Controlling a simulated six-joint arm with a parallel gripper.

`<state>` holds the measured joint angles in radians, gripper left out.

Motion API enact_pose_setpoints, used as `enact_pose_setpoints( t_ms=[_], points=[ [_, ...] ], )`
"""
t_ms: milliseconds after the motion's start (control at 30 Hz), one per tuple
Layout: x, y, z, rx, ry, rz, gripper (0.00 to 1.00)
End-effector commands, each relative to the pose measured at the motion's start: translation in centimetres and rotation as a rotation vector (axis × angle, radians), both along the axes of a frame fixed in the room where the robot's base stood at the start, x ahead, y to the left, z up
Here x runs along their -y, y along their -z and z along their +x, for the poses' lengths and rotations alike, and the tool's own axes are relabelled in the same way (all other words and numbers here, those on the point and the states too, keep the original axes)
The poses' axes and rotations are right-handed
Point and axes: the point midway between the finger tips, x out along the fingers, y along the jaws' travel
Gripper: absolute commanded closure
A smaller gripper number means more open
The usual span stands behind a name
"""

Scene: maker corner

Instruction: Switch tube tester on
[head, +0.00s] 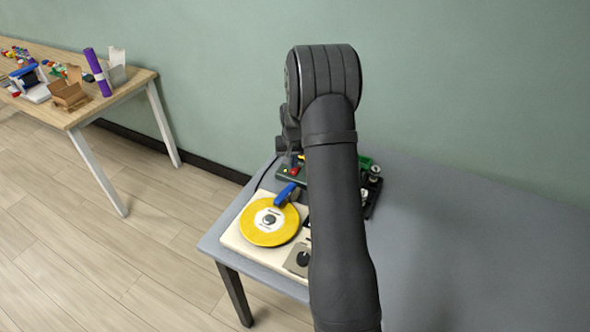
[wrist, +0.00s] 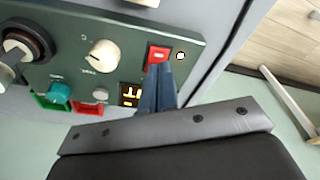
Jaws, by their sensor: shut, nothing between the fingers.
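The tube tester appears to be the dark green panel (wrist: 128,37) in the wrist view, also partly visible behind my arm in the head view (head: 287,179). It carries a red rocker switch (wrist: 158,55), with a small pale yellow round lamp (wrist: 180,56) beside it. A small dark window (wrist: 130,94) shows amber marks. My gripper (wrist: 157,72) is shut and empty, its fingertips at the lower edge of the red switch. I cannot tell whether they touch it.
A cream device with a yellow disc (head: 262,235) and blue lever (head: 285,193) stands in front of the panel. A cream knob (wrist: 104,55), a teal knob (wrist: 59,92) and a large dark round fitting (wrist: 28,40) are on the panel. The grey table (head: 450,240) is clear on the right.

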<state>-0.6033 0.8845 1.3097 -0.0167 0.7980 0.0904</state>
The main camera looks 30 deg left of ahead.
Motion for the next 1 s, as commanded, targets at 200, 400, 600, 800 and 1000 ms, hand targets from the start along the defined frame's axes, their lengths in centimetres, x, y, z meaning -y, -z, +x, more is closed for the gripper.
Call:
enact_pose_setpoints(
  t_ms=[200,400,600,800,1000],
  points=[
    [0.0,-1.8,0.0,0.002,0.0,0.001,1.0],
    [0.0,-3.5,0.0,0.002,0.0,0.001,1.0],
    [0.0,-4.7,0.0,0.001,0.0,0.0,1.0],
    [0.0,-5.0,0.0,0.0,0.0,0.0,1.0],
    [0.0,-4.8,0.0,0.0,0.0,0.0,1.0]
  ],
)
